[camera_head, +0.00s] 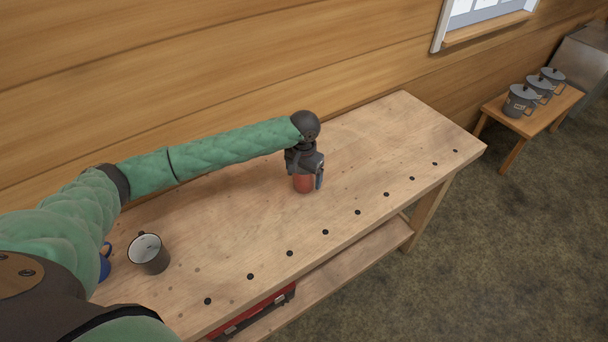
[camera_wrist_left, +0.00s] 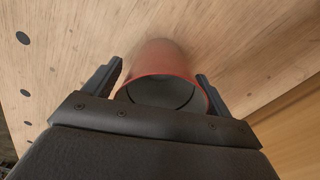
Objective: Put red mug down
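The red mug (camera_head: 303,184) is near the middle of the wooden workbench (camera_head: 375,150), below my left gripper (camera_head: 306,178). It looks upright and appears to rest on the bench top, though its base contact is partly unclear. The left wrist view shows the red mug (camera_wrist_left: 163,62) with its dark open rim toward the camera. The fingers of my left gripper (camera_wrist_left: 160,80) stand on either side of it, with a visible gap on the left and a narrow one on the right. The mug's handle is not visible. My right gripper is not in view.
A dark grey mug (camera_head: 149,254) and a partly hidden blue mug (camera_head: 104,262) stand at the bench's left end. A red box (camera_head: 262,307) is on the lower shelf. Several lidded pots (camera_head: 520,101) stand on a small side table. The bench right of the gripper is clear.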

